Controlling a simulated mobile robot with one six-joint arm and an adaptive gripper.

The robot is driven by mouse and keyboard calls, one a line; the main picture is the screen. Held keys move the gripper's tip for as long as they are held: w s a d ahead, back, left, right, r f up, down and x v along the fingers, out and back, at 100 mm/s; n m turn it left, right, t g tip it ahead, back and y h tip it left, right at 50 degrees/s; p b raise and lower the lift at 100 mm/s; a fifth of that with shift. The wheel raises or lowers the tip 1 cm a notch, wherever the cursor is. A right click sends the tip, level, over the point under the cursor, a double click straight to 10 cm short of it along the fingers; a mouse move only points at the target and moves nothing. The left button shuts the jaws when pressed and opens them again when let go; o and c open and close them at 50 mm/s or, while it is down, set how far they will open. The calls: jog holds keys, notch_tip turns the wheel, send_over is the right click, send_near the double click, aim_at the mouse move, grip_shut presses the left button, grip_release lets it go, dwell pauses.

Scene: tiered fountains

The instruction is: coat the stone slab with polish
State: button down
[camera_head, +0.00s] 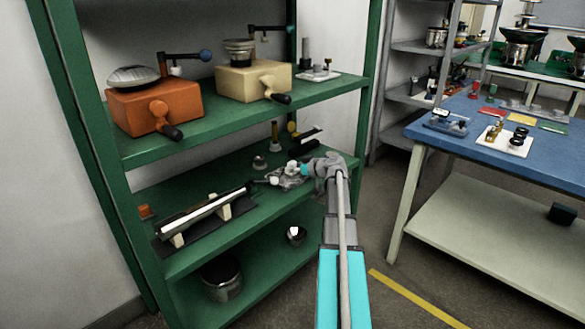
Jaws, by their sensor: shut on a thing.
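My arm reaches in from the bottom right to the middle shelf of the green rack. My gripper (287,174) is at the arm's far end, low over that shelf, and is small in the picture. It is shut on a small item with a white, rounded end (274,180); I cannot tell exactly what the item is. A mottled grey piece (291,184), possibly the stone slab, lies on the shelf just under the gripper and is partly hidden by it. I cannot tell whether the held item touches it. No polish container can be made out for certain.
A long bar on a black stand (203,213) lies left of the gripper. Orange (155,106) and cream (252,81) boxes with handles stand on the shelf above. A dark pot (221,279) is below. A blue-topped table (490,118) stands right, with floor between.

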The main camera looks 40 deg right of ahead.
jog(key=shift+w+d+r+t, duration=0.2)
jog(key=shift+w+d, duration=0.35)
jog(key=shift+w, duration=0.2)
jog(key=shift+w+d+r+t, duration=0.1)
jog(key=shift+w+d+r, duration=0.1)
jog(key=shift+w+d, duration=0.4)
jog(key=shift+w+r+p, duration=0.2)
jog(key=shift+r+p, duration=0.55)
jog(key=shift+p, duration=0.5)
jog(key=shift+w+a, duration=0.1)
jog(key=shift+w, duration=0.05)
jog(key=shift+f, duration=0.15)
jog(key=shift+s+a+f, duration=0.1)
jog(key=shift+s+a, duration=0.05)
jog(key=shift+s, duration=0.35)
jog(key=shift+s+a+f, duration=0.1)
jog(key=shift+s, duration=0.4)
jog(key=shift+s+d+f, duration=0.1)
jog(key=shift+s, duration=0.1)
jog(key=s+d, duration=0.1)
jog(key=s, duration=1.6)
jog(key=shift+s+d+r, duration=0.35)
jog(key=shift+r, duration=0.05)
jog(key=shift+d, duration=0.1)
